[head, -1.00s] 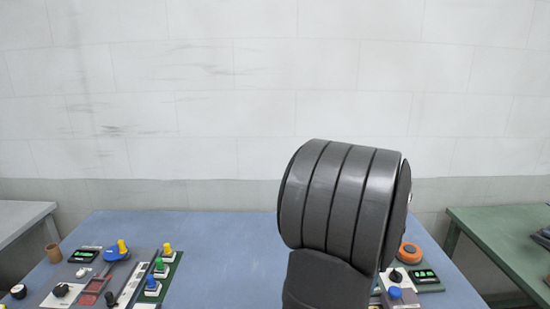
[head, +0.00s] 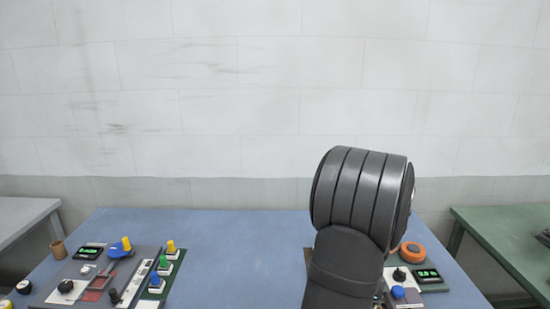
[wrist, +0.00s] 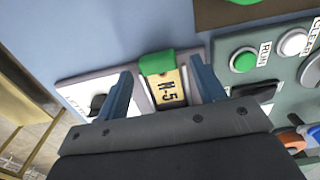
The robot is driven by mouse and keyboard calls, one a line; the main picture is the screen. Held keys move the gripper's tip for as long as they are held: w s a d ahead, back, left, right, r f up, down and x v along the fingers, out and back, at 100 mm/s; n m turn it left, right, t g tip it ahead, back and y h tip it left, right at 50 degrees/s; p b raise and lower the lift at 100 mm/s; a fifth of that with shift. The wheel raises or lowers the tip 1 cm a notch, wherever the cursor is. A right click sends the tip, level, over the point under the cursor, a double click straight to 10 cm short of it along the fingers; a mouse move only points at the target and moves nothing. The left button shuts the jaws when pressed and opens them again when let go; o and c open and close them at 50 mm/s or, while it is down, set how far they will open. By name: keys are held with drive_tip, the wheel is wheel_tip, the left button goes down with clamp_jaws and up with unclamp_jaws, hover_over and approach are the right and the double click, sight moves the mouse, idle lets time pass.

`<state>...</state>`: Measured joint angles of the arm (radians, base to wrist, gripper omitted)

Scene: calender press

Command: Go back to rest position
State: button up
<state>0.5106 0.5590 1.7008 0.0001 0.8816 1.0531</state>
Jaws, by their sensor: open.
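My gripper (wrist: 160,66) shows in the wrist view with its two blue-grey fingers spread apart. Between them in the picture is a beige tag marked N-5 (wrist: 168,90) with a green top. I cannot tell how far below the fingers it is, and nothing is seen clamped. In the head view my gripper is hidden; only my dark grey arm shows, standing over the right part of the blue table (head: 240,245).
Left on the table are a panel with a blue-and-yellow handle (head: 121,249) and several coloured knobs. Right of my arm are an orange knob (head: 412,250) and a blue button (head: 398,292). The wrist view shows a green RUN button (wrist: 243,60). The middle of the table is clear.

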wheel_tip(320, 180, up, 17)
drive_tip(key=f, duration=1.7)
drive_tip(key=shift+d+f, duration=0.35)
drive_tip(key=shift+d, duration=0.05)
drive_tip(key=d, duration=0.4)
drive_tip(key=shift+w+d+r, duration=0.2)
drive_tip(key=shift+d+r, duration=0.15)
drive_tip(key=shift+r, duration=0.05)
wheel_tip(320, 180, up, 12)
drive_tip(key=shift+a+f, duration=0.15)
drive_tip(key=shift+f, duration=0.05)
